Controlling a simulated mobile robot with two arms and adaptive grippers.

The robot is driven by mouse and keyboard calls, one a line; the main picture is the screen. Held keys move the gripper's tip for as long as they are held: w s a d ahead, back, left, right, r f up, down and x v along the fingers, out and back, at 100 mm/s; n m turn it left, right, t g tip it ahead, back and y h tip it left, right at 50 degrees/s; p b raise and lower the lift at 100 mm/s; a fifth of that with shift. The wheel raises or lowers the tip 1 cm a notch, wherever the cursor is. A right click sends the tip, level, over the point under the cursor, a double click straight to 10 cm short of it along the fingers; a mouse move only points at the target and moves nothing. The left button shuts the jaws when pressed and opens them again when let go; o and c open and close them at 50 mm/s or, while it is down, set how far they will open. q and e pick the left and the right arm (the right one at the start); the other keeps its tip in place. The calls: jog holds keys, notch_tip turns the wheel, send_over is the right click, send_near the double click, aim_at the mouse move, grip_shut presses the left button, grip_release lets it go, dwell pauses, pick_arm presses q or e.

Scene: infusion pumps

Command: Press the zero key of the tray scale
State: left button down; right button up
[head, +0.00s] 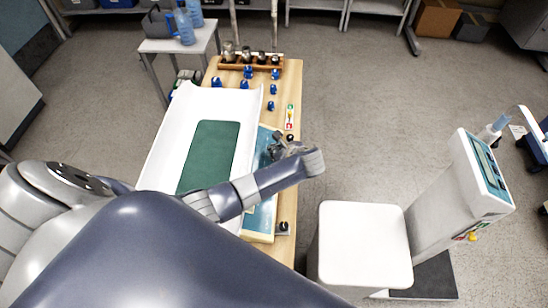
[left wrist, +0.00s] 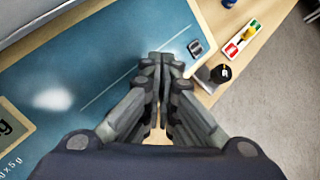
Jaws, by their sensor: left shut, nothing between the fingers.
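The tray scale has a white tray (head: 165,145) with a green mat and a blue front panel (head: 262,222) on a wooden table. In the left wrist view, the blue panel (left wrist: 100,60) carries a small dark key (left wrist: 196,47) with a light outline near its far right end; its marking is not readable. Part of a display (left wrist: 12,133) shows at the lower left. My left gripper (head: 277,148) is over the panel's far end. In the wrist view its shut, empty fingertips (left wrist: 163,60) are just left of and below the key. I cannot tell their height above it.
A black knob (left wrist: 220,73) is right of the fingertips, near a red-yellow-green strip (left wrist: 243,40). Blue weights (head: 245,84) and a rack of metal weights (head: 245,58) stand at the table's far end. A white-topped scale (head: 365,245) stands on the right.

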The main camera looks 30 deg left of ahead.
pick_arm(q)
jog(key=shift+s+a+f, duration=0.1)
jog(key=shift+f, duration=0.2)
dwell(0.6)
jog(key=shift+d+r+p, duration=0.25)
jog(key=shift+r+p, duration=0.45)
jog(key=shift+p, duration=0.15)
jog(key=shift+w+r, duration=0.2)
jog(key=r+p, duration=0.1)
jog(key=d+r+p, duration=0.1)
jog(key=p, duration=0.1)
jog(key=r+p, duration=0.1)
jog(key=r, duration=0.1)
jog(key=shift+w+d+r, duration=0.1)
jog(key=shift+w+d, duration=0.25)
jog(key=shift+d, duration=0.05)
dwell(0.3)
